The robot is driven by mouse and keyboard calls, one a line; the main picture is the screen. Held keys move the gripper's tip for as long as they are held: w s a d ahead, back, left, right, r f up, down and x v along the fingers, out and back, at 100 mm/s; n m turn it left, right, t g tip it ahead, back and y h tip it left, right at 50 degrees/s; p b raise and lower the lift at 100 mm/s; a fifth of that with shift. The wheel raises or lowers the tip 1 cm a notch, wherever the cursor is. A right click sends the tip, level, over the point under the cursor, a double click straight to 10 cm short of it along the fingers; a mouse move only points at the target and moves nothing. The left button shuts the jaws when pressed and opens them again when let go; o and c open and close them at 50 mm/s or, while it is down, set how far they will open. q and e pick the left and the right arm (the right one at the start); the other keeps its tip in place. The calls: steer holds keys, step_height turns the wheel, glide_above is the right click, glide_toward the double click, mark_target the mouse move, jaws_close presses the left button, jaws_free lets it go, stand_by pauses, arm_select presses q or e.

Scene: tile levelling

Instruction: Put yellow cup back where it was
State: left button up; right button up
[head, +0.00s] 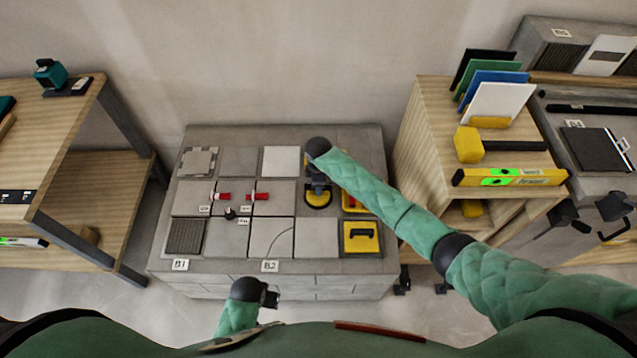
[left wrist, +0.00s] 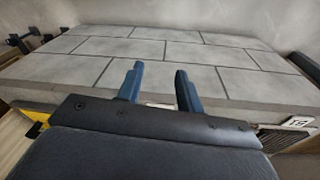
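A round yellow cup with a dark top (head: 318,200) is on the right part of the grey tiled block, beside a yellow item with red on it (head: 352,202). My right gripper (head: 318,184) reaches down over the cup from above. The arm and wrist hide its fingers and much of the cup's top, so I cannot tell whether it grips the cup. My left gripper (head: 270,299) is low at the block's front edge, away from the cup. In the left wrist view its two blue fingers (left wrist: 157,84) are apart with nothing between them.
The block's top (head: 330,140) carries grey tiles, a white tile (head: 281,161), red-handled pieces (head: 258,196) and a yellow case with a black handle (head: 361,238). A wooden shelf (head: 425,130) with a yellow level (head: 510,177) stands right; a wooden table (head: 60,120) stands left.

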steer(key=shift+r, duration=0.2)
step_height(320, 180, up, 5)
steer(key=p, duration=0.4)
steer(key=shift+r, duration=0.2)
arm_select(q)
steer(key=s+a+f+p, duration=0.1)
steer(key=s+a+f, duration=0.1)
steer(key=f, duration=0.5)
steer(key=s+a+f+p, duration=0.2)
steer(key=s+f, duration=0.1)
steer(key=f, duration=0.5)
steer(key=s+a+f+t+p, duration=0.1)
steer(key=s+a+f+p, duration=0.1)
steer(key=f, duration=0.6)
steer(key=shift+s+a+y, duration=0.2)
steer(key=shift+s+y, duration=0.05)
steer(key=shift+y, duration=0.05)
arm_select(e)
step_height(320, 180, up, 6)
steer(key=shift+r, duration=0.25)
